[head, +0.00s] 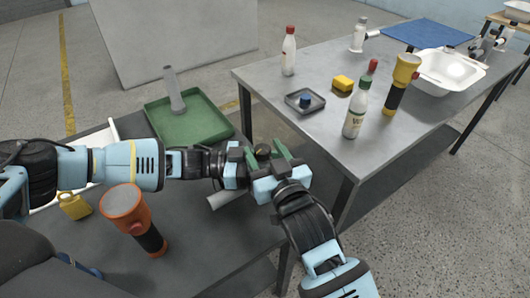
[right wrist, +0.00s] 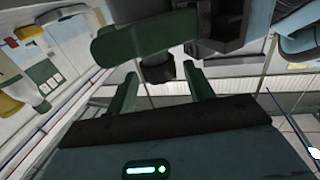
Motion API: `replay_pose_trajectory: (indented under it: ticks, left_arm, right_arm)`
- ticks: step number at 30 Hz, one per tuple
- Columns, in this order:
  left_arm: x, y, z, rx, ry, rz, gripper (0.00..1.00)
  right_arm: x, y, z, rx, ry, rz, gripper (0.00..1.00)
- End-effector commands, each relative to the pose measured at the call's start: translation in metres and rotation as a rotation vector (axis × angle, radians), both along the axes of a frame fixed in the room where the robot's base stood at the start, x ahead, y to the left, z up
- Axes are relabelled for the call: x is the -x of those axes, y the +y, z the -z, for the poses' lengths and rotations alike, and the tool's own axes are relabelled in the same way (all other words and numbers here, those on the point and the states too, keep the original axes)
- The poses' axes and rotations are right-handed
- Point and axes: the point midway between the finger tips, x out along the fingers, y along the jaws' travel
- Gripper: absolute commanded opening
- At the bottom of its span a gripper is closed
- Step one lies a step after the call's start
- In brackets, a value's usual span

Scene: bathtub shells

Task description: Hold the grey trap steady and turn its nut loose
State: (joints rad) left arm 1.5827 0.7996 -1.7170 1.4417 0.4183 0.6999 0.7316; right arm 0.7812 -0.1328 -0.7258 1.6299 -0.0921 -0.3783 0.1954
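The grey trap shows as a short grey pipe (head: 226,197) poking out below my left gripper (head: 250,165); most of its body is hidden by the grippers. A dark round nut (head: 263,151) shows between the two grippers, and in the right wrist view it is a black cylinder (right wrist: 157,68). My left gripper appears shut on the trap; one of its green fingers (right wrist: 130,38) lies across the top of the right wrist view. My right gripper (head: 272,160) is open, with its fingertips (right wrist: 160,77) on either side of the nut and gaps visible.
A green tray (head: 205,132) with a grey tube (head: 174,90) stands behind. The grey table (head: 300,125) at right holds bottles, a yellow flashlight (head: 402,82) and a small tray (head: 318,96).

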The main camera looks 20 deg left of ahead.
Motion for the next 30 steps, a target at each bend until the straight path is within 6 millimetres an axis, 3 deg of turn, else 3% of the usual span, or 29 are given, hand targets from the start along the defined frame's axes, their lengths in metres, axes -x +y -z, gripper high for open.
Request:
replay_pose_trajectory:
  ticks: [11, 30]
  left_arm:
    - [0.0, 0.0, 0.001, 0.0, 0.002, -0.001, 0.19]
    - [0.0, 0.001, 0.001, -0.001, 0.001, -0.001, 0.19]
  right_arm:
    - [0.012, -0.007, 0.004, 0.004, 0.007, -0.003, 0.56]
    - [0.086, -0.072, 0.002, 0.001, 0.0, 0.0, 0.56]
